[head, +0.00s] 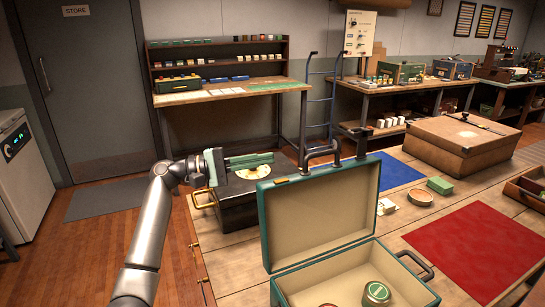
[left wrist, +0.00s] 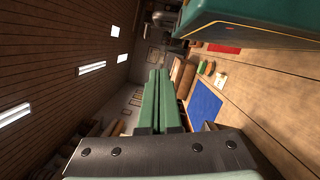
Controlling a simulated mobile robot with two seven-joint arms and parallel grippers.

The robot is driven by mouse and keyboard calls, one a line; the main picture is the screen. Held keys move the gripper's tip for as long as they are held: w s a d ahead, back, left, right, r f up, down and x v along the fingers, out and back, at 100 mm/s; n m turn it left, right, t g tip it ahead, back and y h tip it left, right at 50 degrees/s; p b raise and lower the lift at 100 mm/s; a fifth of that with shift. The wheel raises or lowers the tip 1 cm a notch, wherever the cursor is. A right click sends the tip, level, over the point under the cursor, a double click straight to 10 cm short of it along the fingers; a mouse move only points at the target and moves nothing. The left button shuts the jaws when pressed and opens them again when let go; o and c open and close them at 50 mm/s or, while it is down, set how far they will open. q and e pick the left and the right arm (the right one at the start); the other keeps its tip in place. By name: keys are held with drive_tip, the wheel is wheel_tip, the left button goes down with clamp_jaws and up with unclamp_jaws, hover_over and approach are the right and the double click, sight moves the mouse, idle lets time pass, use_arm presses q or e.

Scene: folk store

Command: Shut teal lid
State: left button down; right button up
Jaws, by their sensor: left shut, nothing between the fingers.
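The teal lid (head: 318,204) stands raised and open on its case (head: 352,262), with its beige lining facing me in the head view. The case base is cut off at the bottom edge and holds a jar with a green top (head: 376,293). My left gripper (head: 268,157) is shut and empty, level with the lid's upper left corner and apart from it in the picture. In the left wrist view its green fingers (left wrist: 158,74) lie together, and a teal surface (left wrist: 255,18), likely the lid, fills the upper right. My right gripper is not in view.
A black box with a pale disc (head: 250,174) sits beneath my left gripper. A blue mat (head: 398,170), a green block (head: 440,185), a red mat (head: 475,245) and a large brown box (head: 455,145) lie to the right. A blue metal stand (head: 335,110) rises behind the lid.

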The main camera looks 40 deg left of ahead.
use_arm(q)
drive_tip(key=w+d+r+p, duration=0.2)
drive_tip(key=w+d, duration=0.1)
drive_tip(key=d, duration=0.5)
drive_tip(key=shift+w+d+p, duration=0.3)
drive_tip(key=shift+d, duration=0.1)
